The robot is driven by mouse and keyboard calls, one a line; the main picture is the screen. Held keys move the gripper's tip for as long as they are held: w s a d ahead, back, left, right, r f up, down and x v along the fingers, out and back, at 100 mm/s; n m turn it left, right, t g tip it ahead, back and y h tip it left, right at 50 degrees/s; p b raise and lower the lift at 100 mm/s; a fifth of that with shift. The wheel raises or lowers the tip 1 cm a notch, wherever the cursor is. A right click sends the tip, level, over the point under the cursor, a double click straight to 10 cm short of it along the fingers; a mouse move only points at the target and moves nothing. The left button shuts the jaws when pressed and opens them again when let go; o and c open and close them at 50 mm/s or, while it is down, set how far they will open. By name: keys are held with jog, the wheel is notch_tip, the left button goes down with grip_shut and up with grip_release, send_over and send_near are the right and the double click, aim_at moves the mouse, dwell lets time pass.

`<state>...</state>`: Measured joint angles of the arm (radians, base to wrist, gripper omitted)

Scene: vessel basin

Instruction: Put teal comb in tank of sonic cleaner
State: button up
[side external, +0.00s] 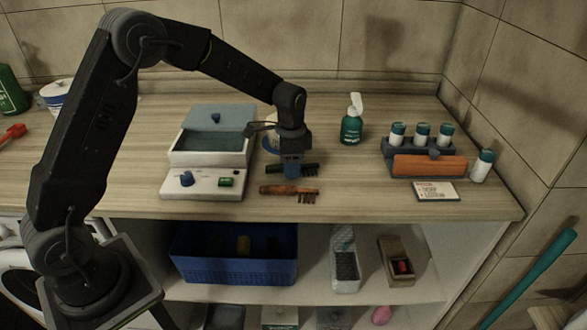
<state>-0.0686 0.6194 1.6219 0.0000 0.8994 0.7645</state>
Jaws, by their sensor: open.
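The sonic cleaner (202,187) is a white unit on the counter, with a dial and a green switch on its front panel. Its tank (211,142) looks open at the top, with dark blue-grey inside, and a grey-blue lid (235,115) with a knob shows behind it. A dark, greenish comb (308,169), apparently the teal comb, lies on the counter right of the cleaner. My gripper (291,173) points down at the comb's left part and hides some of it. It is open; whether the fingers touch the comb I cannot tell.
A brown comb (290,191) lies just in front. A teal pump bottle (351,124) and a rack (428,164) with several bottles stand right. Counter between combs and rack is clear.

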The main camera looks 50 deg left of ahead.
grip_shut()
dwell(0.4)
jog(key=shift+r, duration=0.15)
